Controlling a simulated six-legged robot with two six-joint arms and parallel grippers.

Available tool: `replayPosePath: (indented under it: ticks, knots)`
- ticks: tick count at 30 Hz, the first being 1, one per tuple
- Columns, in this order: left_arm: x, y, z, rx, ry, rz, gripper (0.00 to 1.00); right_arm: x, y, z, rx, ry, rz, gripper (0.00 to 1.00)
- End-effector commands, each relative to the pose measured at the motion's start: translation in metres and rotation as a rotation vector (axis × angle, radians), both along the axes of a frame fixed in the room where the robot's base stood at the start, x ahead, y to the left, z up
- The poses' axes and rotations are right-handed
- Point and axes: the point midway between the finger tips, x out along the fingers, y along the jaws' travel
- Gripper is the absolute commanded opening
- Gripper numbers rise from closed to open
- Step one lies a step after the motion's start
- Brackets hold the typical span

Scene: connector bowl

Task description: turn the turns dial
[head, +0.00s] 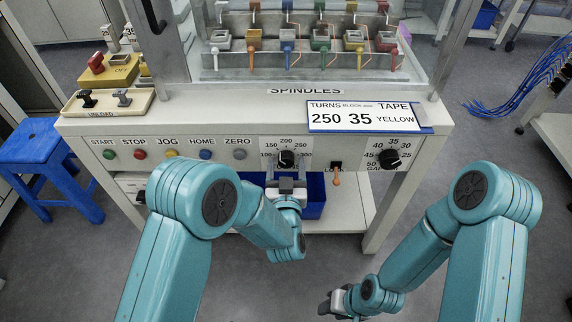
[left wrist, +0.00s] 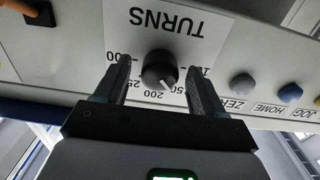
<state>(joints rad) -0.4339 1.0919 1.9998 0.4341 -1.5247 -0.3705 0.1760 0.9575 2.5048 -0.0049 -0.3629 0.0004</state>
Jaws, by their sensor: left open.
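The turns dial (head: 286,159) is a round black knob on the white front panel, with a printed scale around it. It also shows in the left wrist view (left wrist: 160,70), where the picture is upside down. Its white pointer line appears to sit between 150 and 200. My left gripper (head: 287,187) is open in front of the dial. In the left wrist view its two fingers stand on either side of the knob, with gaps visible. My right gripper (head: 334,303) hangs low over the floor, away from the panel; its jaw opening is unclear.
A sign (head: 366,117) reads turns 250, 35, tape yellow. A second black dial (head: 390,159) and an orange-tipped toggle (head: 336,175) are to the right. Several coloured buttons (head: 205,155) are to the left. A blue bin (head: 314,195) sits below the panel.

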Motion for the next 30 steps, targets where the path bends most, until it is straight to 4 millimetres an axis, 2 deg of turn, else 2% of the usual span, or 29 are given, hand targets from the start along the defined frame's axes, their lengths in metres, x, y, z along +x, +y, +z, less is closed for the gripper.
replayPosePath:
  ticks: [1,6,19,30]
  knots:
    - [0.000,0.000,0.000,0.000,0.000,0.000,0.69,0.000,0.000,0.000,0.000,0.000,0.000,0.43]
    - [0.001,0.000,0.000,0.000,0.000,0.000,0.14,0.000,0.000,0.000,0.000,0.000,0.000,0.43]
    - [0.003,0.000,0.000,0.072,-0.003,0.001,0.13,0.000,0.000,-0.006,0.000,0.000,0.000,0.43]
    - [0.004,0.000,0.000,0.368,-0.005,0.000,0.13,0.000,0.000,-0.021,0.000,0.000,0.000,0.43]
